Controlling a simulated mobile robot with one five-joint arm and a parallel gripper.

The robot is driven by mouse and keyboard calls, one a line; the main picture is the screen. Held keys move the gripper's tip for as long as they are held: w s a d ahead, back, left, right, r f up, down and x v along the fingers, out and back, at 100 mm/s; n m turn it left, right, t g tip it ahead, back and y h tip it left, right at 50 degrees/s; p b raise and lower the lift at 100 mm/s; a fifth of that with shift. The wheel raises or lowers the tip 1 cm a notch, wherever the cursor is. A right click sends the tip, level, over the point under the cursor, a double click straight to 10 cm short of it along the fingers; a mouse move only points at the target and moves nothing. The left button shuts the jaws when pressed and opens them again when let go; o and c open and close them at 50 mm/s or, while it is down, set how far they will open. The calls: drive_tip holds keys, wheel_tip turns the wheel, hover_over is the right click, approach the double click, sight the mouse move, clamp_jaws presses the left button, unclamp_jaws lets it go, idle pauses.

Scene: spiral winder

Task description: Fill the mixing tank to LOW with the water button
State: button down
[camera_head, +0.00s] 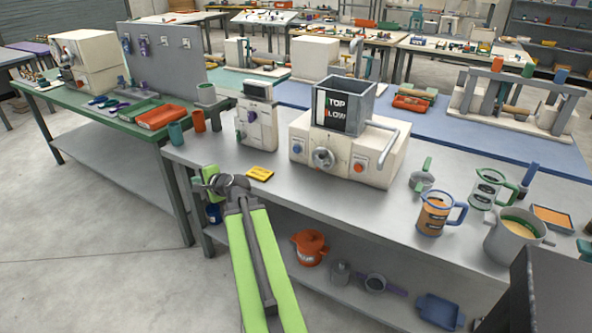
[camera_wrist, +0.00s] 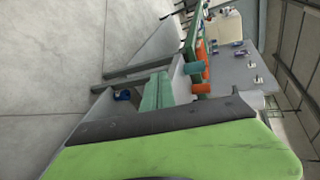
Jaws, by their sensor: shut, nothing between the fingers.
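The mixing tank (camera_head: 341,104) is a grey open-topped box on a cream machine (camera_head: 336,150) on the workbench. Its dark front window carries a TOP mark and a LOW mark; I cannot tell a water level in it. The machine's front has a blue button (camera_head: 297,150) on the left, a round grey dial (camera_head: 322,158) in the middle and an orange button (camera_head: 359,167) on the right. I cannot read which is the water button. My gripper (camera_head: 203,181) is shut and empty near the bench's left front corner, well left of the machine. Its green fingers also show in the wrist view (camera_wrist: 157,91).
A smaller cream device with a screen (camera_head: 257,116) stands left of the machine. A yellow block (camera_head: 260,174) lies near the bench edge. Mugs and a pot (camera_head: 511,239) stand on the right. A green table (camera_head: 130,120) adjoins on the left. Bare bench top lies before the machine.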

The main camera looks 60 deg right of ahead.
sight(297, 149)
drive_tip(key=s+d+m+h+b, duration=0.2)
drive_tip(key=s+d+m+h, duration=0.1)
drive_tip(key=s+d, duration=0.3)
drive_tip(key=s+d+f+m+h+b, duration=0.1)
drive_tip(key=s+d+m+h+b, duration=0.2)
drive_tip(key=d, duration=0.6)
drive_tip(key=s+d+f+m+g+h+b, duration=0.1)
drive_tip(key=s+d+m+h+b, duration=0.1)
drive_tip(key=s+d+m, duration=0.5)
drive_tip(key=shift+s+d+f+m+h+b, duration=0.15)
drive_tip(key=shift+s+d+h+b, duration=0.05)
drive_tip(key=shift+s+d+h, duration=0.25)
drive_tip(key=shift+s+d+f+m+h+b, duration=0.1)
drive_tip(key=shift+s+d+m+h+b, duration=0.1)
drive_tip(key=shift+s+d+h, duration=0.2)
drive_tip(key=shift+a, duration=0.1)
drive_tip(key=shift+w, duration=0.1)
drive_tip(key=shift+d, duration=4.4)
drive_tip(key=shift+d, duration=0.1)
drive_tip(key=shift+d, duration=0.3)
